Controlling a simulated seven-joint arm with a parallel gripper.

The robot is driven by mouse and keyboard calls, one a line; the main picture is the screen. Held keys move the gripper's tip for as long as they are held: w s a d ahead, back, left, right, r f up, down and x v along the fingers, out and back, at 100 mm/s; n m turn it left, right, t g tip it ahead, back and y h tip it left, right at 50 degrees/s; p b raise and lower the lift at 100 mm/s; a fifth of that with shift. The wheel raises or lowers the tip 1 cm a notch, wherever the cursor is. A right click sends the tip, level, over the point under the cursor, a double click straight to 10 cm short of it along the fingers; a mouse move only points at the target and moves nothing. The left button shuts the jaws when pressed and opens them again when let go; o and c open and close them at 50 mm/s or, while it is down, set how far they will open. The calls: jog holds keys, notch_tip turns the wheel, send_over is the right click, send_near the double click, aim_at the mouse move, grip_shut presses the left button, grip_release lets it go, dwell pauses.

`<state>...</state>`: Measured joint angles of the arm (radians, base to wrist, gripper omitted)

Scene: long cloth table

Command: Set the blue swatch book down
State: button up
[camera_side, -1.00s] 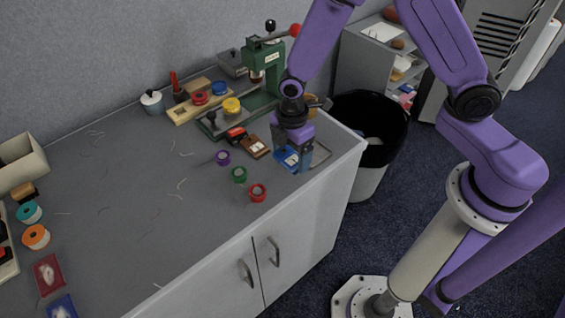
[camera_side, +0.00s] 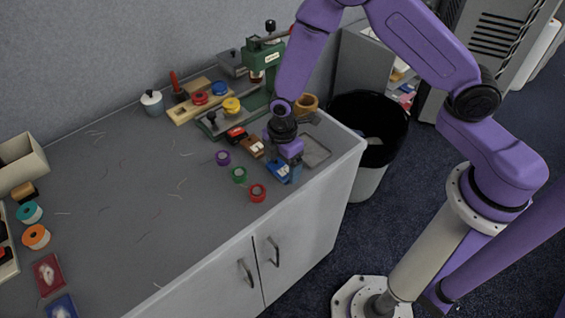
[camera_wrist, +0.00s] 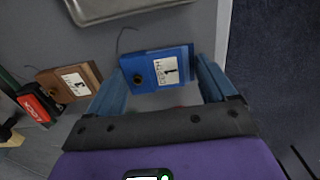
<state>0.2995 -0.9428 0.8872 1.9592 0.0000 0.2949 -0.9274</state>
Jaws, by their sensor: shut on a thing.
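The blue swatch book (camera_side: 277,171) is at my gripper (camera_side: 286,168), near the front edge of the cabinet top. In the wrist view the book (camera_wrist: 157,68), with a white label marked 1 and a dark round stud, lies between the two blue fingers of my gripper (camera_wrist: 160,82). The gripper is shut on it. I cannot tell whether the book touches the worktop. A brown swatch book (camera_side: 253,147) lies close by to its left, apart from it.
A shallow grey tray (camera_side: 316,152) lies empty to the right. Purple (camera_side: 222,158), green (camera_side: 239,174) and red (camera_side: 257,192) spools stand to the left. A bin (camera_side: 368,125) stands beyond the right edge.

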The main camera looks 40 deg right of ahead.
aim_at(282, 170)
jog(key=shift+f, duration=0.15)
jog(key=o, duration=0.9)
jog(key=shift+c, duration=0.2)
notch_tip(282, 170, up, 17)
jog(key=s+d+r+m, duration=0.2)
jog(key=s+d, duration=0.3)
jog(key=s, duration=0.6)
jog(key=s+d+r+m, duration=0.3)
jog(key=s+d+r, duration=0.2)
jog(key=s, duration=0.7)
jog(key=shift+s+d, duration=0.2)
jog(key=shift+d, duration=0.3)
jog(key=shift+s+d, duration=0.25)
jog(key=shift+s, duration=0.15)
jog(key=c, duration=0.3)
